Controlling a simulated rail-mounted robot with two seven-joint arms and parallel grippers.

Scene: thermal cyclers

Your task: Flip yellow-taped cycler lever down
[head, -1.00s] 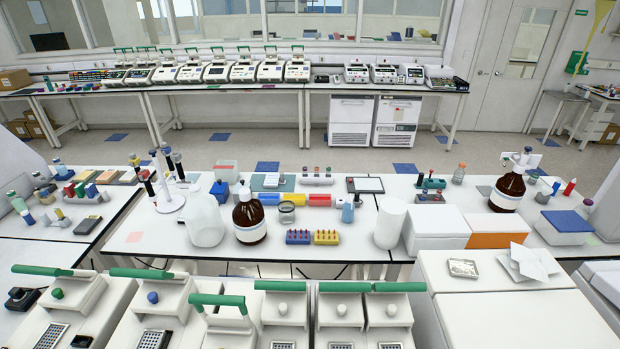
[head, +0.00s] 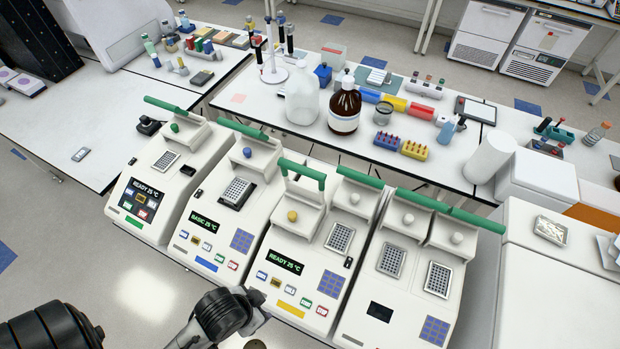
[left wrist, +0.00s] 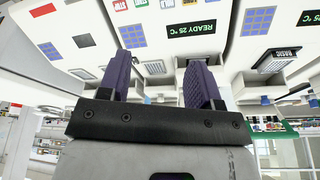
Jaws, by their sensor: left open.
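The yellow-taped cycler (head: 270,290) is white, with a yellow strip (head: 291,309) on its front edge and a screen reading READY 25 °C. Its left lid, with a yellow knob (head: 292,216), sits forward with no block showing beneath it. The green lever (head: 302,173) on this lid stands raised on its side arms. The lid beside it (head: 358,195) is back, with its block exposed. My left gripper (left wrist: 168,75) is open and empty in the left wrist view, with cycler panels upside down beyond its purple fingers. Its fingers are not visible in the head view. My right gripper is not in view.
A green-striped cycler (head: 150,195) and a blue-striped cycler (head: 215,235) stand left of it; another two-lid cycler (head: 395,300) stands close on the right. Bottles, including a brown one (head: 345,108), stand on the bench behind. Open floor lies front left.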

